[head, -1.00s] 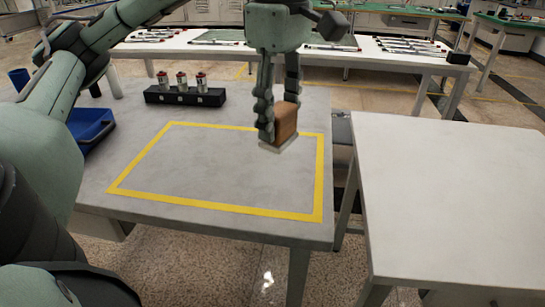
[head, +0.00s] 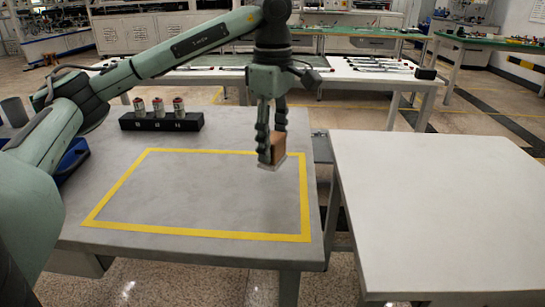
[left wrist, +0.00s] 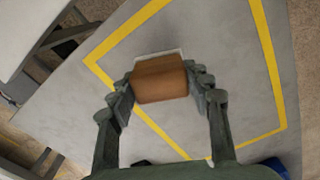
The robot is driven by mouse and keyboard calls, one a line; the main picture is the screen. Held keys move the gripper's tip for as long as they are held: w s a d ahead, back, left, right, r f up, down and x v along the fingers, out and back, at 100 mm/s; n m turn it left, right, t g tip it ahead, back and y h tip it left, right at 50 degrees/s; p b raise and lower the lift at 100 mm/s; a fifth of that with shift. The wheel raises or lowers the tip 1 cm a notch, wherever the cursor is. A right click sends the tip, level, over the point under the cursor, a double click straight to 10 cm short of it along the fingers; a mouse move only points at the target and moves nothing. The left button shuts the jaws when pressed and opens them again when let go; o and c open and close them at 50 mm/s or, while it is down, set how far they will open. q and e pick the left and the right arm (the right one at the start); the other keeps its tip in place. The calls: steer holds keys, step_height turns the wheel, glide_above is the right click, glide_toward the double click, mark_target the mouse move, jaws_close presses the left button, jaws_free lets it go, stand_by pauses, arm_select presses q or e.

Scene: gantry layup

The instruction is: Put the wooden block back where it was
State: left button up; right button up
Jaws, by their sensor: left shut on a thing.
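The wooden block (head: 278,147) is brown, with a pale layer along its lower side. My left gripper (head: 270,140) is shut on it, near the far right corner of the yellow outline (head: 152,186) on the grey table (head: 100,150). The block (left wrist: 160,80) also shows between the fingers of my left gripper (left wrist: 160,88) in the left wrist view. Whether the block touches the table is hard to tell. My right gripper is not in view.
A black holder (head: 160,123) with three small cylinders stands at the back left of the table. A blue bin (head: 72,160) is at the left edge. A bare white table (head: 430,190) stands to the right across a gap. The inside of the outline is clear.

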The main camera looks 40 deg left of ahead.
mark_target(273, 136)
arm_select(q)
steer(key=shift+f, duration=2)
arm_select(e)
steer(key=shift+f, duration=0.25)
arm_select(q)
steer(key=shift+f, duration=0.15)
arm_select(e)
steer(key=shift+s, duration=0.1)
arm_select(q)
steer(key=o, duration=1.1)
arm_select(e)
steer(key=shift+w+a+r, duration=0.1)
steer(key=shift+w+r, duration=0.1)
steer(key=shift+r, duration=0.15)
arm_select(q)
steer(key=shift+r, duration=0.35)
step_height(273, 136, up, 7)
steer(key=shift+f, duration=0.15)
step_height(273, 136, up, 4)
steer(key=shift+r+p, duration=0.15)
steer(key=shift+p, duration=0.7)
steer(key=shift+r, duration=0.35)
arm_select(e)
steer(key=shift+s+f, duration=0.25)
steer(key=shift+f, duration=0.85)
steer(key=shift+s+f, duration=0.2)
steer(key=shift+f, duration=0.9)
